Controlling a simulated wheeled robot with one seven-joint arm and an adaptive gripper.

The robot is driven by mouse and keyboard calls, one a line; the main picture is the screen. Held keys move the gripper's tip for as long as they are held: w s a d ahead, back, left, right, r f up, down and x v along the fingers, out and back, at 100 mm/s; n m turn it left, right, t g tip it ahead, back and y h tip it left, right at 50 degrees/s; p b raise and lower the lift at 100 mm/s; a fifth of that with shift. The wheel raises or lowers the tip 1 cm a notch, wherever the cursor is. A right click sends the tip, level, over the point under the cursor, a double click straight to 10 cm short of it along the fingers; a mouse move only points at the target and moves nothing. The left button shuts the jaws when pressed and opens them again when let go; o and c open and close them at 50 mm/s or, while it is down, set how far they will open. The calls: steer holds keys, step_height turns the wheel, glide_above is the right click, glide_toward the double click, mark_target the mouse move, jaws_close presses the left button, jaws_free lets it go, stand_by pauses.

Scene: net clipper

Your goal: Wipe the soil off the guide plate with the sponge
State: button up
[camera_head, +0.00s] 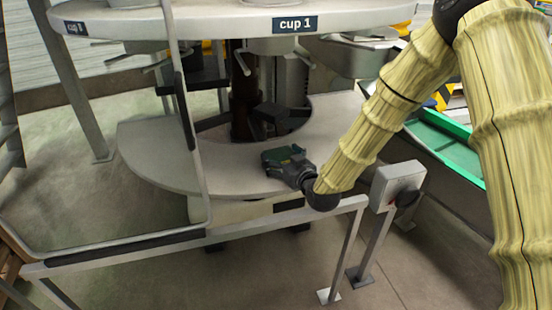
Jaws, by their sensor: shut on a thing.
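The guide plate (165,165) is a pale, curved plate low on the machine, around its dark central column. My gripper (278,158) is over the front right part of the plate, with its fingers pointing toward the column. It is dark with a greenish top and is shut on the sponge. The sponge itself is hidden beneath or within the gripper, and I cannot tell whether it touches the plate. No soil patch stands out clearly on the visible plate.
A metal guard frame (190,242) runs along the front and left. A grey box on a post (397,183) stands right. A green-edged bin (450,145) is behind my arm.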

steer(key=shift+w+d, duration=0.2)
steer(key=shift+d, duration=0.45)
steer(key=shift+f, duration=0.1)
steer(key=shift+r+p, duration=1.8)
steer(key=shift+r, duration=1.25)
steer(key=shift+r+p, duration=0.85)
steer(key=shift+r, duration=0.65)
